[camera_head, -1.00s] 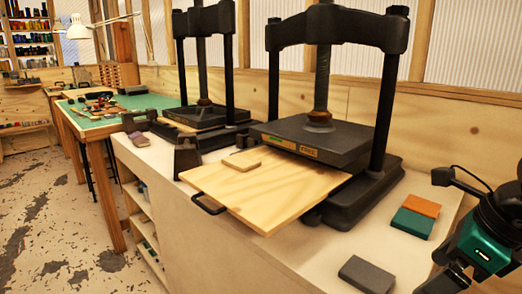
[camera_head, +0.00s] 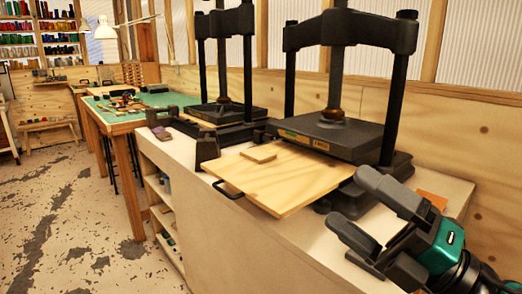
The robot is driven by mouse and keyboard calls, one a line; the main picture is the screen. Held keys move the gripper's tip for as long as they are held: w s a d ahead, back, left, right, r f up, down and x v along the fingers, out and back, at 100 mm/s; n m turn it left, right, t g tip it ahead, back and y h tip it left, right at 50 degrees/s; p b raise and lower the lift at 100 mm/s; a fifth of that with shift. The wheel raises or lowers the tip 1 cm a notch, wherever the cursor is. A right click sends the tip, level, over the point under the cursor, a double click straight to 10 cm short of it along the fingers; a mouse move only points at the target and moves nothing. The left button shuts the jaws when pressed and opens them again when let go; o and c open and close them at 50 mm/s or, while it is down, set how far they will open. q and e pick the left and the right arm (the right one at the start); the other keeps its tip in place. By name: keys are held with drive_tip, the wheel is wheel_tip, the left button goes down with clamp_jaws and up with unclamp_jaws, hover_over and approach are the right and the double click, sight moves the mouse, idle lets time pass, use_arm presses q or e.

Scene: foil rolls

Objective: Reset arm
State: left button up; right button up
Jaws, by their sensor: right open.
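My right gripper (camera_head: 362,214) shows at the lower right in the head view. Its two dark fingers are spread apart with nothing between them, and its wrist has a green housing. It is above the right end of the pale worktop (camera_head: 290,236), in front of the near press. My left gripper is out of view. No foil roll can be made out clearly near the gripper.
A black press (camera_head: 335,136) stands on the worktop with a wooden board (camera_head: 275,180) and handle jutting forward. A second press (camera_head: 222,110) stands behind. An orange block (camera_head: 432,199) lies partly hidden by my gripper. Open floor (camera_head: 70,225) is at left.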

drive_tip(key=w+d+f+m+t+h, duration=0.1)
drive_tip(key=d+f+m+h, duration=0.5)
drive_tip(key=f+m+h, duration=0.45)
drive_tip(key=w+d+f+m+t+h, duration=0.15)
drive_tip(key=d+f+m+h, duration=0.5)
drive_tip(key=m, duration=0.75)
drive_tip(key=s+a+f+m+g, duration=0.2)
drive_tip(key=s+f+g, duration=0.4)
drive_tip(key=s+f, duration=0.3)
drive_tip(key=s+a+f+m+g, duration=0.3)
drive_tip(key=s+f+g, duration=0.45)
drive_tip(key=s, duration=0.25)
use_arm(q)
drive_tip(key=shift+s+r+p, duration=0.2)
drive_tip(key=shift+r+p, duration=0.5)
drive_tip(key=shift+p, duration=0.15)
use_arm(e)
drive_tip(key=w+a+f+t+y, duration=0.1)
drive_tip(key=w+a+f+t, duration=0.1)
drive_tip(key=w+f+t, duration=0.5)
drive_tip(key=shift+w+a+f+n+t, duration=0.2)
drive_tip(key=shift+w+f+n+t, duration=0.15)
drive_tip(key=shift+t, duration=0.15)
